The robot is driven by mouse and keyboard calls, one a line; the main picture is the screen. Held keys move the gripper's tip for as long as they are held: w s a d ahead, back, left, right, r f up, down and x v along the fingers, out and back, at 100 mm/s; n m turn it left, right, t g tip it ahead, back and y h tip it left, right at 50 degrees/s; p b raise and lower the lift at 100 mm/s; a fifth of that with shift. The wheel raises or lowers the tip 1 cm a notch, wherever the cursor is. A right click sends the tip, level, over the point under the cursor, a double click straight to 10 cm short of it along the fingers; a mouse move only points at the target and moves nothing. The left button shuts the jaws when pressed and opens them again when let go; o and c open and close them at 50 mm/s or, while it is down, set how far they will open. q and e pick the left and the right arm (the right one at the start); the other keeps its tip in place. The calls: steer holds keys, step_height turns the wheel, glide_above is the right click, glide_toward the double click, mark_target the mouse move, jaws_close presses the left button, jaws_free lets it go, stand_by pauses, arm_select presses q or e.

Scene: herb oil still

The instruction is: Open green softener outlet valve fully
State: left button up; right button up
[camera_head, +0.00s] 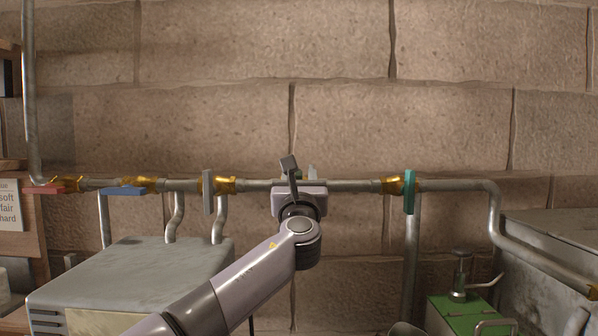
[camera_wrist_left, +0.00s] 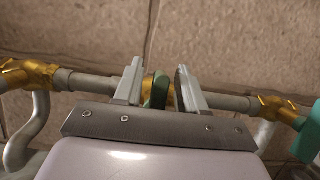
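The green valve handle (camera_wrist_left: 158,92) sits on a brass valve body in the wall pipe. In the left wrist view it lies between my left gripper's (camera_wrist_left: 160,82) two fingers, near the left finger, with a visible gap on the right. It appears narrow, and its turn angle is hard to judge. The fingers are apart, one on each side of the handle. In the head view my left gripper (camera_head: 299,168) is at the middle of the pipe (camera_head: 350,186) and hides the green handle. My right gripper is not in view.
Other levers sit along the pipe: red (camera_head: 43,190), blue (camera_head: 124,191) and grey (camera_head: 208,192) on the left, teal (camera_head: 409,192) on the right. A grey metal box (camera_head: 140,268) stands lower left, and a green box (camera_head: 470,313) lower right. The stone wall is close behind.

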arm_select(q)
steer(key=shift+w+r, duration=0.15)
steer(key=shift+w, duration=0.1)
jaws_close()
steer(key=shift+a+n+y, duration=0.25)
steer(key=shift+n+y, duration=0.35)
steer(key=shift+n, duration=0.5)
steer(key=shift+a+n+y, duration=0.2)
steer(key=shift+n+y, duration=0.35)
steer(key=shift+n, duration=0.5)
steer(key=shift+a+n+y, duration=0.2)
steer(key=shift+n+y, duration=0.35)
steer(key=shift+n, duration=0.5)
jaws_free()
